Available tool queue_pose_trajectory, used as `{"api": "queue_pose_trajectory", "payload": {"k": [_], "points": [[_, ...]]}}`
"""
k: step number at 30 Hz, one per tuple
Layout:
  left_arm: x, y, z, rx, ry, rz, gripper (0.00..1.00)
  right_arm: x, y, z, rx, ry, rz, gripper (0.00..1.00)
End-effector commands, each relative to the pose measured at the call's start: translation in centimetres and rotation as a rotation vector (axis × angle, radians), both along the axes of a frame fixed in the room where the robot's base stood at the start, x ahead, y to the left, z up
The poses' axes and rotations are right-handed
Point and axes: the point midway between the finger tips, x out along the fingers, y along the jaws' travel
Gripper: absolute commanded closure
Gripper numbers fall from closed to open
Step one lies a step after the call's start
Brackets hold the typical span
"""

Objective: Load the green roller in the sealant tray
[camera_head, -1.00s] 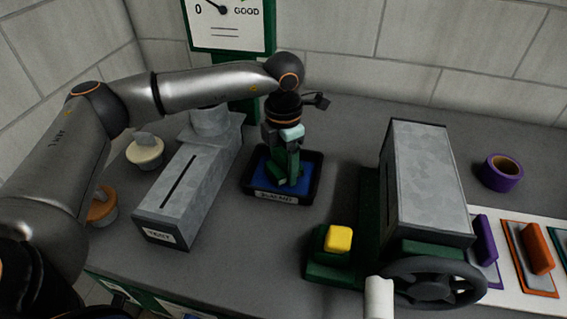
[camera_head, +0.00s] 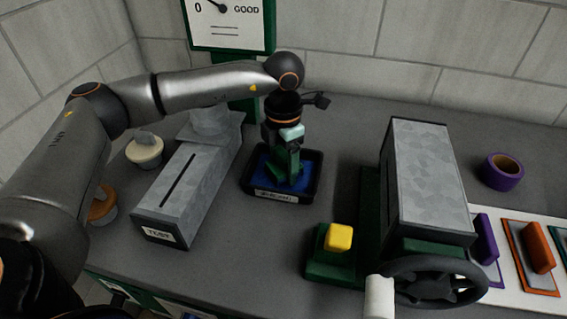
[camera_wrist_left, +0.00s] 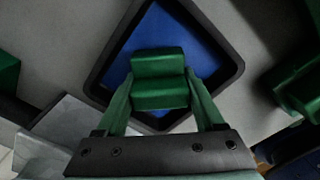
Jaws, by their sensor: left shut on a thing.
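The sealant tray (camera_head: 250,183) is a dark, square-rimmed tray with a blue inside and a label on its front, standing mid-bench. It also shows in the left wrist view (camera_wrist_left: 226,52), rotated like a diamond. My left gripper (camera_head: 287,165) points down into the tray. The green roller (camera_wrist_left: 158,90) sits between its two green fingers in the left wrist view, and the gripper is shut on it. The roller is over the blue inside; whether it touches the sealant I cannot tell. In the head view the roller is mostly hidden by the gripper. My right gripper is not in view.
A grey slotted box labelled TEST (camera_head: 185,195) stands left of the tray. Right are a green base with a yellow button (camera_head: 338,238), a grey duct box (camera_head: 425,180) and a handwheel (camera_head: 435,282). Purple tape (camera_head: 502,172) lies farther right. Bench behind the tray is clear.

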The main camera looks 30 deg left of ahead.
Motion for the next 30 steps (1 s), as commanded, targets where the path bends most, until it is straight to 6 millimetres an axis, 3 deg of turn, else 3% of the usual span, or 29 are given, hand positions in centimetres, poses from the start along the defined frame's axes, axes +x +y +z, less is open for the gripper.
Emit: {"api": "queue_pose_trajectory", "payload": {"k": [11, 30], "points": [[-0.1, 0.0, 0.0, 0.000, 0.004, -0.001, 0.75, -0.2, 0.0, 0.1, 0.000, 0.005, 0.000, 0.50], [0.0, -0.1, 5.2, -0.001, 0.001, -0.001, 0.75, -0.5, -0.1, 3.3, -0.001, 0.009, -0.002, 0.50]]}}
